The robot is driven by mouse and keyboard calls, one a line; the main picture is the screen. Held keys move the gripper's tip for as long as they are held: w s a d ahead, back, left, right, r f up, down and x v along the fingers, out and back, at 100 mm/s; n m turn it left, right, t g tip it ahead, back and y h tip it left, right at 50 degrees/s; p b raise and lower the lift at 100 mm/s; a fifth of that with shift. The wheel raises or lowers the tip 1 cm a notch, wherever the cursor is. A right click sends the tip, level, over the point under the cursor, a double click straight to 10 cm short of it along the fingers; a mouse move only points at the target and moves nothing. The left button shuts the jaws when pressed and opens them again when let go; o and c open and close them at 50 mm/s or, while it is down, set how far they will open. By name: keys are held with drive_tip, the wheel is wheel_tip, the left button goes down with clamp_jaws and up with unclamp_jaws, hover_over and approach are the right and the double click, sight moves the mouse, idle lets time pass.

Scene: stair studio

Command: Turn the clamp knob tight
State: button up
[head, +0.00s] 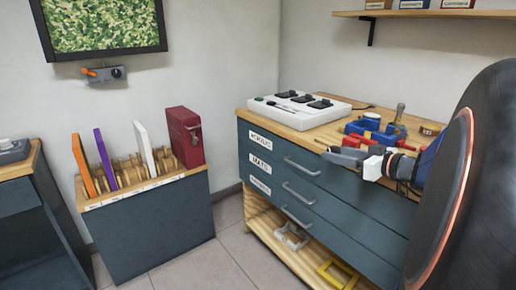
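A small grey fixture (103,75) is on the wall below the framed green picture. It has an orange lever (89,72) at its left and a round black knob (117,73) at its right. I cannot tell for sure that this is the clamp knob, nor how tight it is. My gripper (338,156) is far to the right of it, in front of the dark drawer cabinet's top, pointing left. Its fingers are small and overlap with tools behind, so I cannot tell whether they are open or shut. My dark arm fills the right edge.
A wooden-topped drawer cabinet (268,212) holds a white switch box (300,108) and a blue tool holder (376,128). A low rack (155,236) with coloured panels and a red case (186,137) stands below the wall fixture. A shelf (440,14) hangs upper right.

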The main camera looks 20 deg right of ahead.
drive_tip(key=shift+d, duration=0.15)
drive_tip(key=v, duration=1.7)
drive_tip(key=shift+s, duration=0.2)
idle(0.5)
idle(0.4)
